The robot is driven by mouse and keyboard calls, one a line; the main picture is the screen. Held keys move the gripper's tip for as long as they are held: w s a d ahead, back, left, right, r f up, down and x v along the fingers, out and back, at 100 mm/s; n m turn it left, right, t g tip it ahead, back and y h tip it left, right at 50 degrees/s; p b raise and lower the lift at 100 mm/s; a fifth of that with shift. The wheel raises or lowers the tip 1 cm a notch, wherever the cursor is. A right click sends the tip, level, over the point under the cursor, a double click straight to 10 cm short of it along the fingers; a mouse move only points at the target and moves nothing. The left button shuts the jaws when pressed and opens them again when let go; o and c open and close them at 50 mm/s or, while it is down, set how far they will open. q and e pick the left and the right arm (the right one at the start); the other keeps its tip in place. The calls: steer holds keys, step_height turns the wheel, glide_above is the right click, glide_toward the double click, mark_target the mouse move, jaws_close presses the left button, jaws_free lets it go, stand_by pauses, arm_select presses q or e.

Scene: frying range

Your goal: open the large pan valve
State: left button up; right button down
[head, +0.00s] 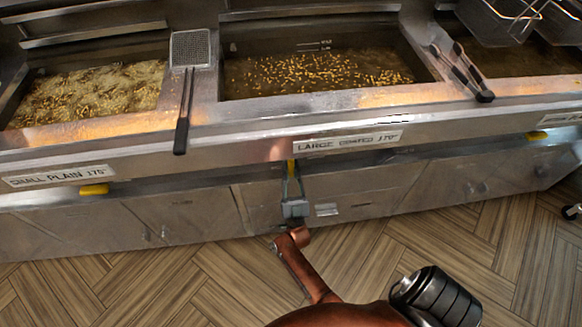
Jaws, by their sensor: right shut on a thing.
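The large pan (310,97) is the middle fryer, with a label reading "LARGE COATED 170°" on its front. Its yellow valve handle (291,167) shows as a narrow upright sliver under the front ledge, left of that label. My right gripper (291,180) is shut on this handle, with its fingers on either side of it. The fingers hide part of the handle. Its angle is hard to tell, but it looks turned away from the sideways lie of the other yellow handles. My left gripper is out of view.
Other yellow handles sit under the small plain pan (94,189) and at the right (537,136). A skimmer (182,110) and tongs (462,72) lie across the pan edges. Fry baskets (500,20) hang at upper right. The wooden floor in front is clear.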

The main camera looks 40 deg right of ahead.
steer(key=c, duration=1.8)
jaws_free()
steer(key=shift+c, duration=0.2)
steer(key=shift+n, duration=0.3)
